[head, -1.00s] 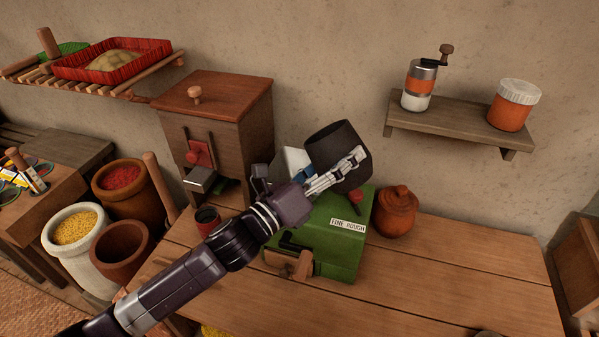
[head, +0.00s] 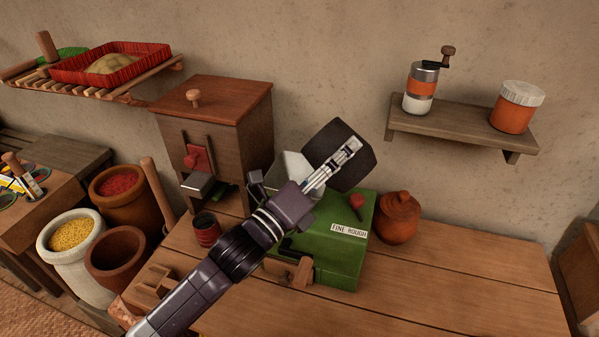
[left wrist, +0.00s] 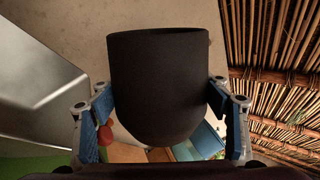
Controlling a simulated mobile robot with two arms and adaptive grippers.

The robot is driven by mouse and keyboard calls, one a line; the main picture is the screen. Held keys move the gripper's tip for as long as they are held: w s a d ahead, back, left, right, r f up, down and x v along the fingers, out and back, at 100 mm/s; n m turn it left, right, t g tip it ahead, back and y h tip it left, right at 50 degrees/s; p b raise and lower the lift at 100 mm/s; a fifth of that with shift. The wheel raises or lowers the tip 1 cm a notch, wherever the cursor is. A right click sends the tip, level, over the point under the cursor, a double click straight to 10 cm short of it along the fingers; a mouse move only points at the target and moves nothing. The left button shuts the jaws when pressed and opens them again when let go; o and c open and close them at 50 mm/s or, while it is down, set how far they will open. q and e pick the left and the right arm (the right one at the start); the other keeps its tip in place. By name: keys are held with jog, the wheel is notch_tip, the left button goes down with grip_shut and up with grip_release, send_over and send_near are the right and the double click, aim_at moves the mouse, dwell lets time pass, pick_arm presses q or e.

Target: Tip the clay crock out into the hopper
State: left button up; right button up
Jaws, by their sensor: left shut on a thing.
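My left gripper (head: 343,155) is shut on the dark clay crock (head: 358,172) and holds it in the air above the green mill (head: 335,255). The crock is tilted, partly covered by the fingers; its inside does not show. In the left wrist view the crock (left wrist: 165,85) sits between both fingers (left wrist: 163,105), its rounded bottom towards the camera. The pale metal hopper (head: 290,168) on the mill is just left of the crock and partly hidden by my arm; it also shows in the left wrist view (left wrist: 35,75). My right gripper is not in view.
A wooden cabinet mill (head: 215,130) stands left of the green mill, with a dark red cup (head: 206,232) in front. A lidded orange pot (head: 397,218) is close on the right. A wall shelf (head: 460,130) hangs above. The table's right side (head: 470,285) is clear.

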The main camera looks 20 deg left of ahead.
pick_arm(q)
jog(key=shift+s+d+r, duration=0.1)
jog(key=shift+s+r, duration=0.2)
jog(key=shift+r, duration=0.05)
jog(key=shift+w+r+n, duration=0.1)
jog(key=shift+w+n, duration=0.15)
jog(key=shift+n, duration=0.35)
jog(key=shift+s+r, duration=0.15)
jog(key=shift+s, duration=0.1)
jog(key=shift+w+a+n+t, duration=0.2)
jog(key=shift+w+n+t, duration=0.1)
jog(key=shift+n, duration=0.2)
jog(key=shift+s+b, duration=0.3)
jog(key=shift+b, duration=0.1)
jog(key=shift+w+f+n+y, duration=0.25)
jog(key=shift+w+n+y, duration=0.15)
jog(key=shift+n, duration=0.1)
jog(key=shift+s+n+b, duration=0.3)
jog(key=shift+s, duration=0.1)
jog(key=shift+w+a+r+p, duration=0.1)
jog(key=shift+w+a+p, duration=0.2)
jog(key=shift+w, duration=0.15)
jog(key=shift+s+r+n+t, duration=0.2)
jog(key=shift+s+n+t, duration=0.1)
jog(key=shift+s+n, duration=0.1)
jog(key=shift+w+y, duration=0.2)
jog(key=shift+y, duration=0.1)
